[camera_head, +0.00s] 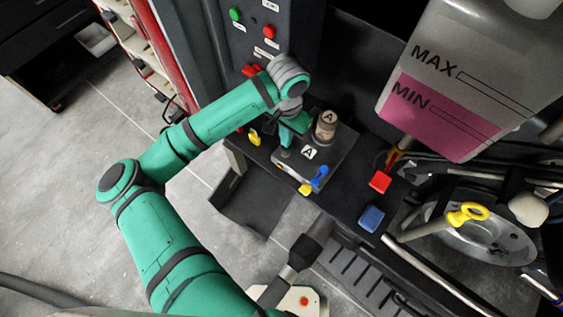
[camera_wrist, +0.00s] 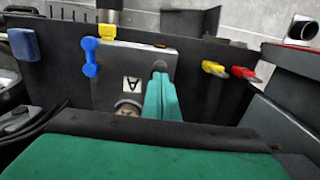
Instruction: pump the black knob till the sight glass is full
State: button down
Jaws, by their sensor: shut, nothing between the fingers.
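A grey block (camera_head: 318,170) on the dark ledge carries a white plate marked A. A small dark knob (camera_head: 284,154) stands on its left part, and also shows in the wrist view (camera_wrist: 160,67). A brownish cylinder marked A (camera_head: 326,126), apparently the sight glass, stands upright at the block's back; its fill level is too small to read. In the wrist view, its round top (camera_wrist: 127,109) is partly hidden. My gripper (camera_head: 287,140) is shut and empty, pointing down right over the knob. In the wrist view, the fingers (camera_wrist: 161,96) overlap the knob; I cannot tell whether they touch it.
Blue (camera_head: 320,176) and yellow (camera_head: 305,189) valve handles sit on the block's front. A red cap (camera_head: 380,181) and a blue cap (camera_head: 371,218) lie to the right. A tank with pink liquid (camera_head: 445,115) hangs at upper right. A black tray (camera_head: 252,205) is below.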

jog(key=shift+f, duration=1.55)
jog(key=shift+r, duration=1.5)
notch_tip(320, 180, up, 6)
dwell(0.7)
dwell(0.5)
